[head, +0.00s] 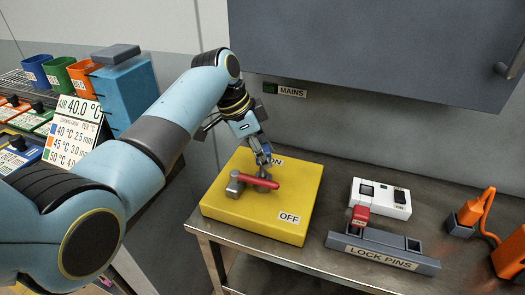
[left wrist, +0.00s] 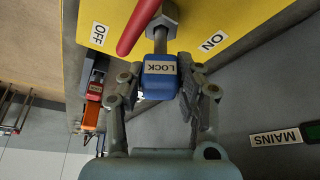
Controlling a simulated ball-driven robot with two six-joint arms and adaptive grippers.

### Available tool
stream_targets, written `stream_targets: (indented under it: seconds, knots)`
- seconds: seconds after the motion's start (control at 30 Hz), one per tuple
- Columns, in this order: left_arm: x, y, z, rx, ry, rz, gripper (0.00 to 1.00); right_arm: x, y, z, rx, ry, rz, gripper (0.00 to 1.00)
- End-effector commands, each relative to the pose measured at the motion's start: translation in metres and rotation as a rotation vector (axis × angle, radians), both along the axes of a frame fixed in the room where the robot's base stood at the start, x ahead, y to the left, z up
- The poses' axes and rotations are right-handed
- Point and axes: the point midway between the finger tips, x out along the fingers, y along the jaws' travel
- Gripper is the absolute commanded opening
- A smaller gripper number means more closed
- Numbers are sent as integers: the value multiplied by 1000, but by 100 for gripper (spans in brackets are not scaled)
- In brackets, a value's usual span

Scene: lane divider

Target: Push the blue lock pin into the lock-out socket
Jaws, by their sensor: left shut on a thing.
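The blue lock pin (left wrist: 159,77), marked LOCK, is between the fingers of my left gripper (head: 264,160), which is shut on it. In the left wrist view its grey shaft (left wrist: 160,40) points at the grey lever hub (left wrist: 163,17) and seems to meet it. I cannot tell how far the shaft is in; the socket opening is hidden. The red lever (head: 255,181) lies across the yellow switch box (head: 233,203), between the ON and OFF labels. In the head view the fingers hide most of the pin. My right gripper is not in view.
A LOCK PINS rack (head: 382,254) holding a red pin (head: 360,216) stands right of the yellow box, with a white device (head: 380,197) behind it. Orange items (head: 470,212) are at the far right. A dark cabinet (head: 380,50) hangs above the bench.

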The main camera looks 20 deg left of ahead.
Motion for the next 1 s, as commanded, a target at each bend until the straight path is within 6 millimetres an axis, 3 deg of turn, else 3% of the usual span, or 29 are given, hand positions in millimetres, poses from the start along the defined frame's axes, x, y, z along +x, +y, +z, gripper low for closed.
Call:
stream_targets:
  seconds: [0.63, 0.67, 0.87, 1.0]
  knots:
    - [0, 0, -17, 0, 1, 0, 0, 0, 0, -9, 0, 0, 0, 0]
    - [0, 0, -17, 0, 0, 0, 34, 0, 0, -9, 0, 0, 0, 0]
    - [0, 0, -16, 0, 0, 0, 60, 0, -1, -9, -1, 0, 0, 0]
    - [0, 0, -16, 0, 0, 0, 60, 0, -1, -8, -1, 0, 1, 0]
